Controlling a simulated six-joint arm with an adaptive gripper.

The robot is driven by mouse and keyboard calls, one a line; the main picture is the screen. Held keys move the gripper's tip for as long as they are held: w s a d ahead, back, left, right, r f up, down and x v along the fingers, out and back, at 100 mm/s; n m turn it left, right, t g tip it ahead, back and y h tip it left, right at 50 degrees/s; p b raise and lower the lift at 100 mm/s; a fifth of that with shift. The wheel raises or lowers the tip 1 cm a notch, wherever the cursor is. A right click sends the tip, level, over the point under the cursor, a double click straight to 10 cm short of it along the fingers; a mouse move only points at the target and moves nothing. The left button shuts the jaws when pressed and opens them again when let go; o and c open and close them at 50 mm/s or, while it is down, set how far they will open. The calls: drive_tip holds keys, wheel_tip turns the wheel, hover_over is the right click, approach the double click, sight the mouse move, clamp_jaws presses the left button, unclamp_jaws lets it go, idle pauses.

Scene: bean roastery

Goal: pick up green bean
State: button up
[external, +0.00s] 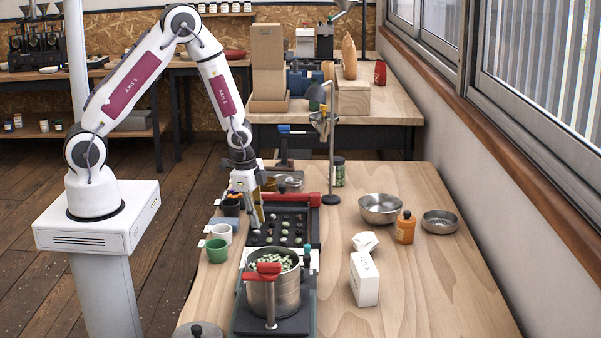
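My gripper (257,222) points down at the left part of a black tray (307,235) with small hollows. Several pale green beans (284,239) lie on the tray, to the right of and below my fingertips. The fingers look close together, but the picture is too small to tell whether they are shut or hold a bean. More green beans (268,262) fill a steel pot (287,293) in front of the tray. My gripper hides part of the tray's left side.
A white cup (222,234) and a green cup (216,251) stand left of the tray. A metal stand (331,160) rises behind it. A steel bowl (380,209), an orange bottle (405,228) and a white box (364,280) are at right. The front right table is clear.

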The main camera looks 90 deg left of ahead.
drive_tip(key=c, duration=0.3)
drive_tip(key=shift+r, duration=0.2)
idle(0.3)
wheel_tip(320, 180, up, 10)
drive_tip(key=shift+f, duration=0.2)
idle(0.6)
drive_tip(key=shift+n, duration=0.3)
idle(0.7)
drive_tip(key=d+n, duration=0.3)
drive_tip(key=d, duration=1.5)
drive_tip(key=shift+w+d+r, duration=0.3)
drive_tip(key=shift+w+r, duration=0.05)
drive_tip(key=shift+r, duration=0.1)
